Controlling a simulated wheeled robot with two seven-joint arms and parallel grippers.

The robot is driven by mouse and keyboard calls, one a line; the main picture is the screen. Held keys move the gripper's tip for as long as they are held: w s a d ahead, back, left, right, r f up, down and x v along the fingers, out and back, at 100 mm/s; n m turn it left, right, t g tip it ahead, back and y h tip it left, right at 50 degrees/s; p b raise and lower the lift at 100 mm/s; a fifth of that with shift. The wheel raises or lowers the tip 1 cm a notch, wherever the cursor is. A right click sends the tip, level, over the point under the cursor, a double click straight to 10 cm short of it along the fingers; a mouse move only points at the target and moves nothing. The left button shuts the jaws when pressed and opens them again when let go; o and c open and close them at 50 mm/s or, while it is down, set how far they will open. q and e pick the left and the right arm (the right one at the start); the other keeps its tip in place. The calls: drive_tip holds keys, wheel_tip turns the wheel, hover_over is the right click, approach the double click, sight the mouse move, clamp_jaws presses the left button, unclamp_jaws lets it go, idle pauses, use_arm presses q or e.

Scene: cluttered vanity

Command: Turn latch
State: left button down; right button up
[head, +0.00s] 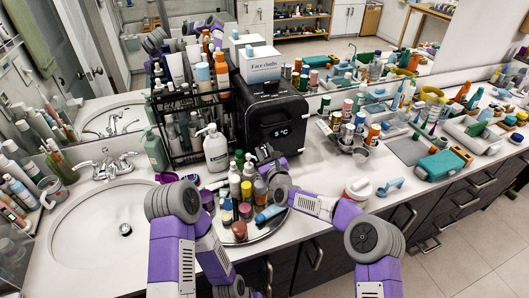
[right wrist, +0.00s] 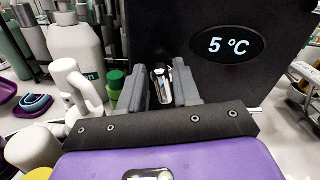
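A black mini fridge (head: 290,112) with a "5 °C" display stands on the counter against the mirror. Its dark front also fills much of the right wrist view (right wrist: 220,82). A small metallic latch (right wrist: 161,84) shows low on that front, left of the display. My right gripper (head: 264,154) is at the lower front of the fridge. In the right wrist view its two grey fingers (right wrist: 160,88) are apart, one on each side of the latch, with visible gaps. Whether they touch it is not clear. My left arm is at the bottom left; its gripper is out of view.
A round tray (head: 262,234) crowded with bottles and jars sits just below the right gripper. A white pump bottle (head: 215,148) and a black rack of bottles stand left of the fridge.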

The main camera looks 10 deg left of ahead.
drive_tip(key=shift+c, duration=0.3)
clamp_jaws()
drive_tip(key=shift+f+n+b, duration=0.2)
drive_tip(key=shift+n+b, duration=0.2)
drive_tip(key=shift+b, duration=0.45)
drive_tip(key=shift+s+a+n+b, duration=0.1)
drive_tip(key=shift+n+b, duration=0.2)
drive_tip(key=shift+b, duration=0.05)
drive_tip(key=shift+r, duration=0.1)
drive_tip(key=shift+o, duration=0.3)
unclamp_jaws()
